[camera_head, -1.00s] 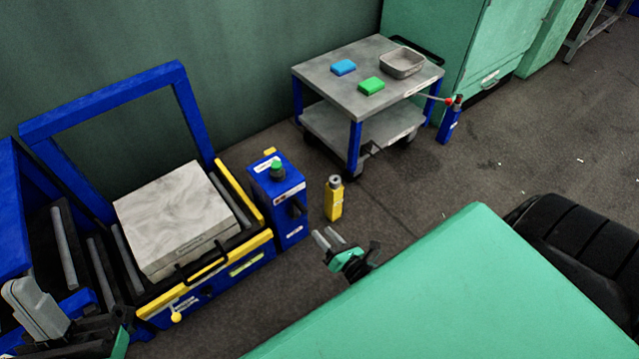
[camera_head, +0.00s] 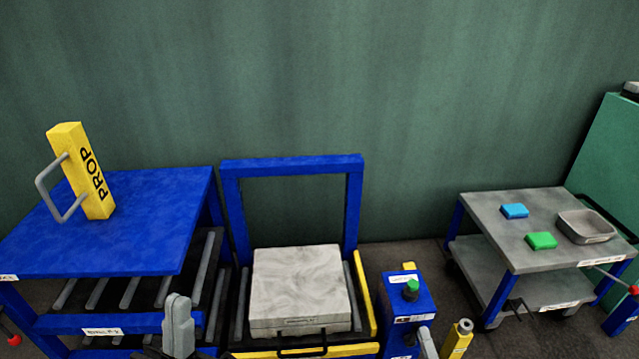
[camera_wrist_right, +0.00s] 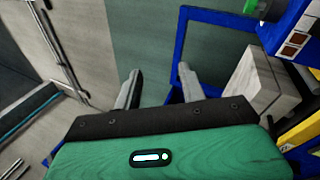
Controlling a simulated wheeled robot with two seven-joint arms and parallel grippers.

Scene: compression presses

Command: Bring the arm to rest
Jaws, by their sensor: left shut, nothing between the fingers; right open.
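My left gripper (camera_head: 178,326) shows at the bottom of the head view, left of the grey slab (camera_head: 297,282) in the blue press frame. Its grey fingers are together and hold nothing. My right gripper shows in the right wrist view (camera_wrist_right: 158,86), its two grey fingers apart with nothing between them. In the head view only a grey finger of it shows at the bottom edge, in front of the blue control box (camera_head: 408,308). Most of both arms is out of view.
A yellow prop (camera_head: 80,172) with a grey handle stands on the blue table (camera_head: 150,215) at left. A yellow bottle-like object (camera_head: 457,340) is at the bottom right. A grey cart (camera_head: 500,256) carries a blue block (camera_head: 514,211), a green block (camera_head: 541,241) and a tray (camera_head: 586,238).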

